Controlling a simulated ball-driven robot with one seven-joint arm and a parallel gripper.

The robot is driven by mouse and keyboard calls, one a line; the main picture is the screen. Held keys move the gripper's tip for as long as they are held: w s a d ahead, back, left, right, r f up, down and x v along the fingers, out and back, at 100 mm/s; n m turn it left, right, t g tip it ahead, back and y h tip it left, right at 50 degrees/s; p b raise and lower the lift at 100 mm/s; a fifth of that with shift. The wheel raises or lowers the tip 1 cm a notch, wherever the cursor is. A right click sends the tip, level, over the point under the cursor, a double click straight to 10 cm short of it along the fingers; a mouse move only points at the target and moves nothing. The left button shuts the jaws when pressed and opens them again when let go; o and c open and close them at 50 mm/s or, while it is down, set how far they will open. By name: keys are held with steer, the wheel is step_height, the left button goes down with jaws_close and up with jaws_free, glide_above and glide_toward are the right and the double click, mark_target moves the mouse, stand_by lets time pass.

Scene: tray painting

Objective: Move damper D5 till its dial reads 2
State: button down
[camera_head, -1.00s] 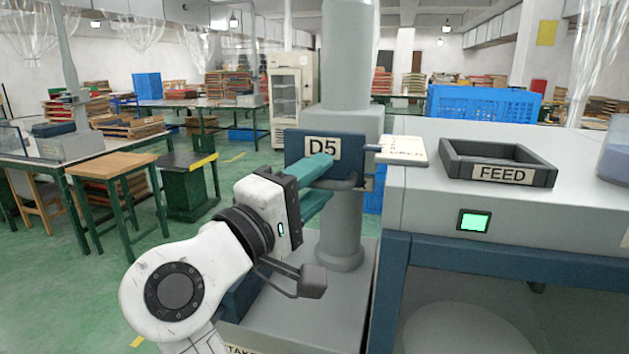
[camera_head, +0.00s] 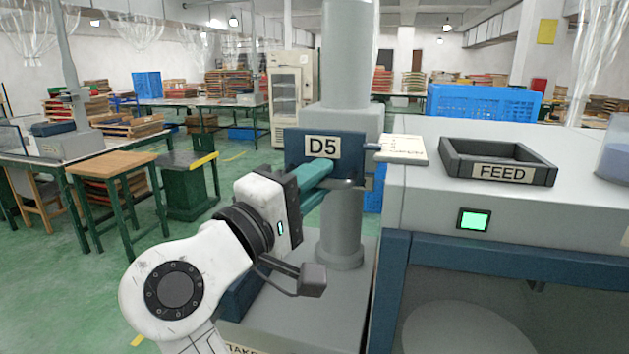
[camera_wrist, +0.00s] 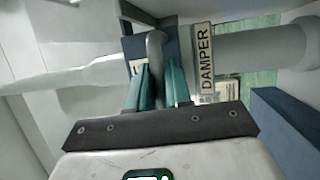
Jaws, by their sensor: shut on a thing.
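Damper D5 shows in the head view as a dark blue plate (camera_head: 295,146) with a white D5 label, mounted on a grey vertical duct. My gripper (camera_head: 326,180) is at the plate's lower edge, its teal fingers shut on the damper's dark handle (camera_head: 355,184). In the wrist view the grey handle bar (camera_wrist: 155,48) runs down between my gripper's two fingers (camera_wrist: 162,78). A DAMPER label (camera_wrist: 207,58) is just right of them. I cannot make out a dial reading; the fingers cover part of the area behind them.
A written card (camera_head: 403,150) sticks out right of the plate. A grey machine (camera_head: 430,200) with a green-lit screen (camera_head: 473,220) and a FEED tray (camera_head: 546,174) stands at right.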

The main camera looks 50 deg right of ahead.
steer(key=d, duration=0.1)
steer(key=w+d, duration=0.1)
steer(key=d, duration=0.1)
steer(key=shift+w+p, duration=0.1)
steer(key=shift+p, duration=0.2)
steer(key=c, duration=1.1)
jaws_free()
steer(key=shift+a, duration=0.15)
steer(key=a, duration=0.3)
steer(key=a+f+b, duration=0.1)
steer(key=a, duration=0.3)
steer(key=a+f, duration=0.1)
steer(key=a, duration=0.2)
steer(key=shift+a, duration=0.25)
